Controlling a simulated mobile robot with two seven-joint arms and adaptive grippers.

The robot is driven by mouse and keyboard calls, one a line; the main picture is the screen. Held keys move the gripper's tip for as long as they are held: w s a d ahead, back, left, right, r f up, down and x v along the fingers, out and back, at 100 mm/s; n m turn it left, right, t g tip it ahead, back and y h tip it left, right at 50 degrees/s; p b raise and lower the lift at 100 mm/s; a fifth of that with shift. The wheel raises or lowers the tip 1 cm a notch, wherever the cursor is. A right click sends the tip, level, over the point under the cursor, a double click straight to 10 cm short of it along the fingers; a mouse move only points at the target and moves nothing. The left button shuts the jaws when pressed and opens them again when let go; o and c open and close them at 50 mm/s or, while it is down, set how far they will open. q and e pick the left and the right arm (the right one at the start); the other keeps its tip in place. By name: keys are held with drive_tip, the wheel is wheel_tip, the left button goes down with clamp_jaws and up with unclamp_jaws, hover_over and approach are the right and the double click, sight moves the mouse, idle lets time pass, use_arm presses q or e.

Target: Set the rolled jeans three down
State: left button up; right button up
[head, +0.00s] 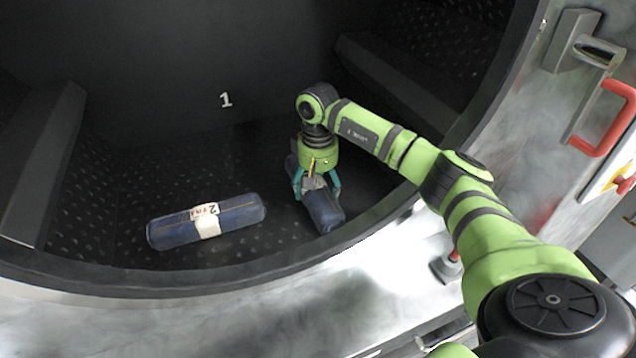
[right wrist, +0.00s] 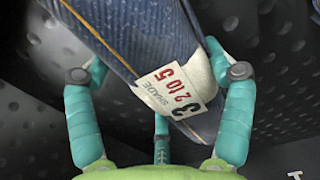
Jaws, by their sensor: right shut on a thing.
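The rolled jeans three (head: 324,211) are a dark blue denim roll in the drum, at the right of the head view. In the right wrist view the roll (right wrist: 140,38) fills the space between the fingers, and its white label (right wrist: 175,88) reads 3. My right gripper (head: 317,190) points down from above and its teal fingers are shut around the roll's middle. The head view does not clearly show whether the roll touches the drum floor. My left gripper is not in view.
A second denim roll (head: 235,216) labelled 2 lies on the dimpled drum floor (head: 190,181) to the left. Raised ribs (head: 50,150) flank the drum. The drum's front rim (head: 250,272) runs between me and the rolls. A red door handle (head: 607,118) is at the right.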

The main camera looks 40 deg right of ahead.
drive_tip(key=o, duration=1.1)
drive_tip(key=shift+f, duration=0.1)
drive_tip(key=shift+o, duration=1.3)
wheel_tip(320, 180, up, 11)
drive_tip(key=b, duration=0.3)
drive_tip(key=shift+r, duration=0.7)
